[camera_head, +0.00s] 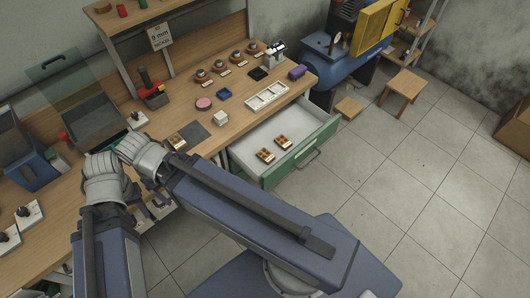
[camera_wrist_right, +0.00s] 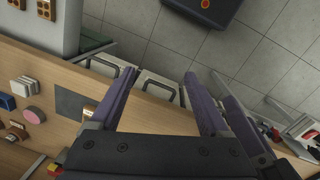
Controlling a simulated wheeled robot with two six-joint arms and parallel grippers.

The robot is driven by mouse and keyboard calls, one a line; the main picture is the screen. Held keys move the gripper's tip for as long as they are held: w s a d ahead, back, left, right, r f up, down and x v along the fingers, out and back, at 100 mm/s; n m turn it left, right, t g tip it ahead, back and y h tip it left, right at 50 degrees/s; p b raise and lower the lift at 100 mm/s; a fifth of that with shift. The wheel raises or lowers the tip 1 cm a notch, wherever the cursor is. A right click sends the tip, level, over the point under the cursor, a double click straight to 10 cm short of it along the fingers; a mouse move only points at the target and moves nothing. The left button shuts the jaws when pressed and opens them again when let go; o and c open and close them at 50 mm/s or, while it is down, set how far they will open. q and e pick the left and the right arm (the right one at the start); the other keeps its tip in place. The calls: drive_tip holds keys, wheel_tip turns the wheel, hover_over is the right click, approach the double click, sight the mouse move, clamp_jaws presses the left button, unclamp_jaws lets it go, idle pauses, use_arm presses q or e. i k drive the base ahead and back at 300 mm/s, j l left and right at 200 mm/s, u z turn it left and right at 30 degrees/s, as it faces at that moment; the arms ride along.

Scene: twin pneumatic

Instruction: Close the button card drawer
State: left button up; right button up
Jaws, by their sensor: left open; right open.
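The button card drawer (camera_head: 271,169) is pulled out from the right part of the workbench. It has a green front, a handle and a pale inside. Two brown button cards (camera_head: 266,155) (camera_head: 285,142) lie in it. The drawer's corner also shows at the top left in the right wrist view (camera_wrist_right: 72,12). My left gripper (camera_head: 103,158) is at the left over the bench, away from the drawer; its fingers are hardly visible. My right gripper (camera_wrist_right: 158,88) is open and empty near the bench's front edge, apart from the drawer. My right arm's links cross in front of the bench.
The workbench (camera_head: 237,120) holds a white tray (camera_head: 267,96), a pink disc (camera_head: 204,103), a dark mat (camera_head: 194,134) and several small parts. Other drawer handles (camera_wrist_right: 112,68) show along its front. A blue compressor (camera_head: 345,58) stands beyond its right end. The tiled floor (camera_head: 400,180) at right is clear.

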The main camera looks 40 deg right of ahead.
sight(306, 125)
drive_tip(key=z, duration=0.5)
drive_tip(key=i+l+z, duration=0.1)
drive_tip(key=z, duration=0.85)
drive_tip(key=i+z, duration=0.1)
drive_tip(key=z, duration=0.4)
drive_tip(key=k+j+u, duration=0.1)
drive_tip(key=j, duration=0.2)
drive_tip(key=k+j, duration=0.15)
drive_tip(key=j, duration=0.15)
drive_tip(key=u, duration=0.05)
